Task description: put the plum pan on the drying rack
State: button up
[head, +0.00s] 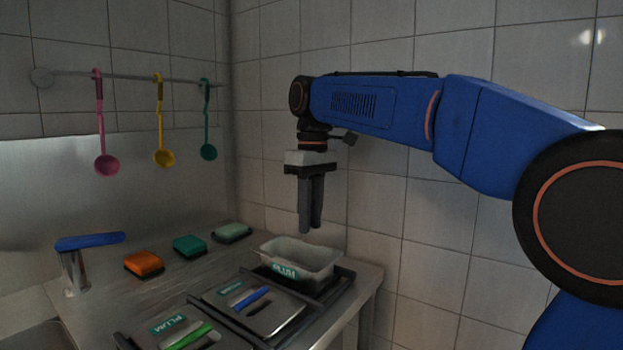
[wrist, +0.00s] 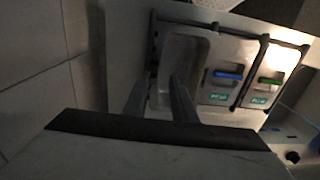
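The plum pan (head: 314,256) is a pale grey open tub with a green label reading PLUM. It sits in the right-hand bay of a dark frame on the counter and looks empty inside. It also shows in the wrist view (wrist: 184,48). My gripper (head: 305,231) points down in the air above the pan, apart from it. In the wrist view its two fingers (wrist: 159,80) stand apart with nothing between them, in front of the pan. I cannot make out a separate drying rack in either view.
Two lidded bays, one with a blue handle (head: 250,299) and one with a green handle (head: 190,337), lie left of the pan. Orange (head: 144,263), teal (head: 189,245) and pale green (head: 231,232) sponges lie behind. A blue-topped tap (head: 90,241) stands left. Ladles hang on the wall; tiles rise close behind.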

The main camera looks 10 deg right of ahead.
notch_tip(320, 180, up, 9)
jog(key=s+d+f+m+t, duration=0.3)
jog(key=s+d+f+m, duration=0.2)
jog(key=s+d+f, duration=0.8)
jog(key=s+d+f+m+t, duration=0.1)
jog(key=s+d+f+m, duration=0.1)
jog(key=s+f, duration=0.4)
jog(key=s+d+f+m+t, duration=0.1)
jog(key=s+f, duration=0.6)
jog(key=f, duration=0.9)
jog(key=shift+s+d+m+h, duration=0.3)
jog(key=shift+d+m, duration=0.2)
jog(key=shift+d, duration=0.65)
